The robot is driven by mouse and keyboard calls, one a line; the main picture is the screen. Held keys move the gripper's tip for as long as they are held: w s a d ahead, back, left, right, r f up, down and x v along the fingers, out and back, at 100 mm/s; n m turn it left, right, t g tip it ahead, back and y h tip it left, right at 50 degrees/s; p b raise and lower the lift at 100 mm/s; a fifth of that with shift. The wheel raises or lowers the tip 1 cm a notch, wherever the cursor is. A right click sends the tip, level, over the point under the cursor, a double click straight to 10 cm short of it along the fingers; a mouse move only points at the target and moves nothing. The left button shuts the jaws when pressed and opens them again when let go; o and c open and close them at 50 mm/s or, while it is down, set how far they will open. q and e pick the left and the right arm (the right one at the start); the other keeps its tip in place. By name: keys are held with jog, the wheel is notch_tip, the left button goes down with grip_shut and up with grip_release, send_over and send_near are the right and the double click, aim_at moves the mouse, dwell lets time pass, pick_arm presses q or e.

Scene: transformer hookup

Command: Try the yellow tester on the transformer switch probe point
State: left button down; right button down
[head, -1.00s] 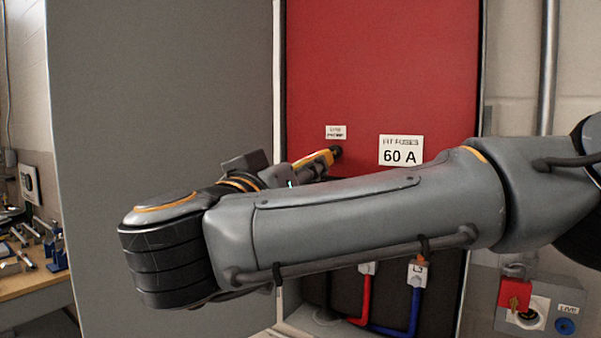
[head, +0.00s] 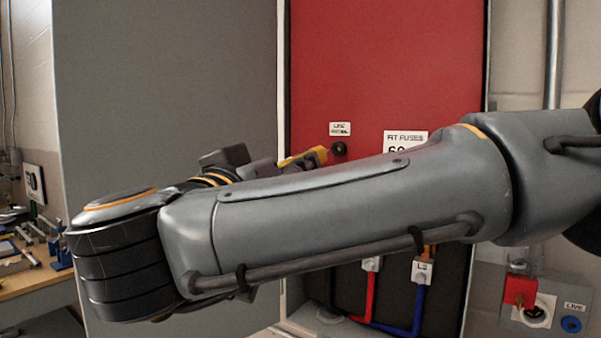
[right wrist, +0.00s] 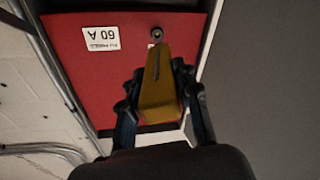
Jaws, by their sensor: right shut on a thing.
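The yellow tester (head: 303,158) is in my right gripper, partly hidden behind my right forearm in the head view. In the right wrist view my right gripper (right wrist: 158,82) is shut on the tester (right wrist: 157,102), its fingers on both sides. The tester's narrow end points at the round dark probe point (head: 339,149) on the red panel, under a small label. The probe point also shows in the right wrist view (right wrist: 156,34), just beyond the tester's tip. The head view shows a small gap between them. My left gripper is out of view.
The red panel (head: 385,60) carries a fuse label (head: 405,138). Red and blue cables (head: 417,305) run below my arm. A red switch (head: 519,291) sits on a box at the lower right. A grey door (head: 160,90) stands left; a cluttered workbench (head: 30,285) is far left.

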jog(key=shift+s+a+f+b, duration=0.1)
jog(key=shift+s+a+b, duration=0.2)
jog(key=shift+s+a, duration=0.25)
jog(key=shift+v, duration=1.15)
jog(key=shift+w, duration=0.15)
